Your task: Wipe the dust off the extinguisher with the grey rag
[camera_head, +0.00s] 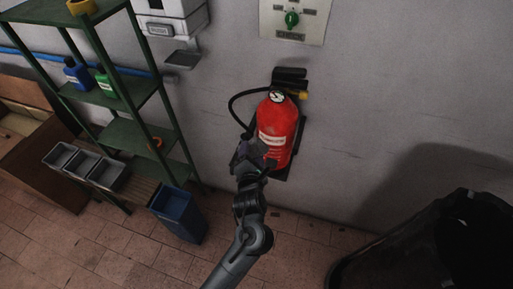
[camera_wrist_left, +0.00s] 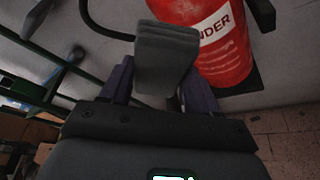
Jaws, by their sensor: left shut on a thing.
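The red extinguisher (camera_head: 278,130) hangs upright against the grey wall, with a black hose on its left and a white label band. In the left wrist view its red body and label (camera_wrist_left: 215,40) fill the upper right. My left gripper (camera_head: 251,152) is at the lower left of the extinguisher's body. In the left wrist view its fingers are shut on the dark grey rag (camera_wrist_left: 166,55), a thick block held just in front of the extinguisher. I cannot tell whether the rag touches the red surface. Dust is too faint to make out. My right gripper does not show.
A green shelf (camera_head: 128,135) with bottles stands at the left. A blue bin (camera_head: 178,215) and grey trays (camera_head: 92,166) are below it. A white panel with a green knob (camera_head: 292,20) is above the extinguisher. A large black container (camera_head: 425,245) stands at the lower right.

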